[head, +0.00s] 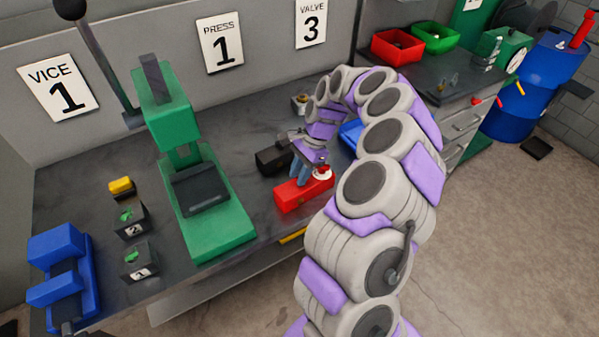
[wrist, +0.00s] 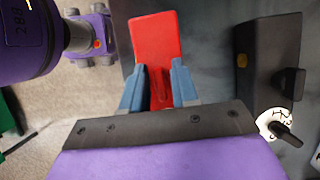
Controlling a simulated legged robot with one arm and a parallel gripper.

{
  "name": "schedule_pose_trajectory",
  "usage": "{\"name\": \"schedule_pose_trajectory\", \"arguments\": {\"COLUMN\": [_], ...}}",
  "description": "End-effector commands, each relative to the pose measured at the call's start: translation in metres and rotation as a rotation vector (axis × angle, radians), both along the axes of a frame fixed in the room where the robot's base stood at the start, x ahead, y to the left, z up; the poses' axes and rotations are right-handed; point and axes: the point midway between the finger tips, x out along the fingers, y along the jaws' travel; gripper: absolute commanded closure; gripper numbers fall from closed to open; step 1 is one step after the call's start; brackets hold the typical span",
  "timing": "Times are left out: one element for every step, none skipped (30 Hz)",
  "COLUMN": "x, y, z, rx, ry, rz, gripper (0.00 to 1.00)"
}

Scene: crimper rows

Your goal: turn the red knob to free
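The red block (head: 290,196) lies on the bench at the front edge, beside a black box. A white round dial with a small red part, which looks like the red knob (head: 322,171), sits at its right end, partly hidden by my gripper. My gripper (head: 303,171) points down over the red block. In the wrist view my gripper (wrist: 160,88) is open, its blue fingers on either side of a narrow dark-red raised part (wrist: 160,90) of the red block (wrist: 155,40), with gaps showing. The dial is hidden there behind my gripper's body, so I cannot read its setting.
The black box (wrist: 262,65) stands close to the right in the wrist view, with a white dial and black knob (wrist: 285,134) near it. A green press (head: 200,200) and blue vice (head: 62,270) stand left. Blue, red and green bins lie right and behind.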

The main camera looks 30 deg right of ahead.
Motion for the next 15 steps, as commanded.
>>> {"name": "schedule_pose_trajectory", "arguments": {"x": [0.0, -0.0001, -0.0002, -0.0002, -0.0002, -0.0002, -0.0001, 0.0, 0.0002, 0.0002, 0.0003, 0.0004, 0.0005, 0.0005, 0.0005], "y": [-0.0016, -0.0025, -0.0037, -0.0043, -0.0046, -0.0044, -0.0041, -0.0035, -0.0023, -0.0015, -0.0012, -0.0006, 0.0002, 0.0011, 0.0021], "z": [-0.0004, -0.0007, -0.001, -0.0011, -0.0011, -0.0011, -0.001, -0.0008, -0.0005, -0.0003, -0.0002, 0.0, 0.0001, 0.0002, 0.0004], "rx": [0.001, 0.002, 0.004, 0.004, 0.004, 0.004, 0.003, 0.002, 0.001, -0.001, -0.001, -0.002, -0.002, -0.003, -0.004], "ry": [0.001, 0.001, 0.001, 0.001, 0.001, 0.0, 0.0, 0.0, 0.0, 0.0, 0.0, 0.0, -0.001, -0.001, -0.001], "rz": [-0.002, -0.002, -0.002, -0.003, -0.003, -0.002, -0.002, -0.002, -0.002, -0.002, -0.002, -0.002, -0.003, -0.003, -0.003], "gripper": [0.76, 0.79, 0.83, 0.86, 0.89, 0.92, 0.95, 0.98, 1.0, 1.0, 1.0, 1.0, 1.0, 1.0, 1.0]}}
